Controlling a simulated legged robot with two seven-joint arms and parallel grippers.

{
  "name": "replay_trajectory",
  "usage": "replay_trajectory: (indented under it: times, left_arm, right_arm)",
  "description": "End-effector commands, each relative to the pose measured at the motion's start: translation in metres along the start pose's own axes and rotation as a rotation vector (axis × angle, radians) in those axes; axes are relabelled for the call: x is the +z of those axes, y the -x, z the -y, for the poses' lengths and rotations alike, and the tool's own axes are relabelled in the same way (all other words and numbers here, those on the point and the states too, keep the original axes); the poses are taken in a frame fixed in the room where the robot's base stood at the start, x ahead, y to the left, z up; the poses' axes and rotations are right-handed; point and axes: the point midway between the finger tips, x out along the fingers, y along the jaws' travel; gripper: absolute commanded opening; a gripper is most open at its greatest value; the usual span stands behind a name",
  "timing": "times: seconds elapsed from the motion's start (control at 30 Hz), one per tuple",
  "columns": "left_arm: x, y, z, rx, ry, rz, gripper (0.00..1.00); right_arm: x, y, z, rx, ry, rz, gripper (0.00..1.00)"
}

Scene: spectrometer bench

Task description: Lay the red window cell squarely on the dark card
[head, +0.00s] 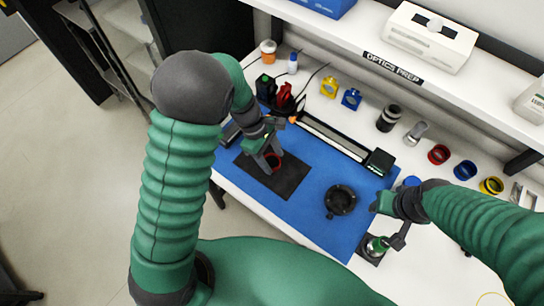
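The dark card (288,183) lies on the blue mat at the left of the bench. The red window cell (274,163) shows as a red ring over the card's upper part, partly hidden by my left gripper (270,157). The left fingers reach down on both sides of the ring and seem to hold it by its rim. Whether the ring touches the card or hangs just above it I cannot tell. My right gripper (399,239) is at the mat's right edge, beside a small green-topped item (377,245) on a dark square; its fingers are too small to read.
A black round mount (340,200) stands on the blue mat (310,222). A long rail (332,137) with a dark end block lies behind the card. Red, blue and yellow rings (438,154) stand at the back right. A shelf (360,50) overhangs the back.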

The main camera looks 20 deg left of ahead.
Motion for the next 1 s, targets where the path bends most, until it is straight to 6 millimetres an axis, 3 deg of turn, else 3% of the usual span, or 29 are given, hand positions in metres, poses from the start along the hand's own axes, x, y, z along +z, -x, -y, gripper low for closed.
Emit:
replay_trajectory:
  times: [0.13,0.47,0.57,0.8,1.0]
  left_arm:
    - [0.000,0.000,0.000,0.000,0.000,0.000,0.73]
    - [0.001,0.004,0.000,0.001,0.000,0.000,0.73]
    - [0.001,0.019,-0.001,0.004,-0.001,-0.001,0.73]
    - [0.000,0.081,-0.001,0.007,-0.001,-0.001,0.73]
    - [0.000,0.115,-0.001,0.002,0.000,0.000,0.73]
  right_arm:
    - [0.000,0.000,0.000,0.000,0.000,0.000,0.45]
    - [0.000,0.000,0.000,0.000,0.000,0.000,0.45]
    - [0.000,0.001,0.000,0.000,0.000,0.000,0.45]
    - [-0.001,0.003,0.000,0.000,0.000,0.000,0.45]
    - [-0.001,0.003,0.000,0.000,0.000,0.000,0.45]
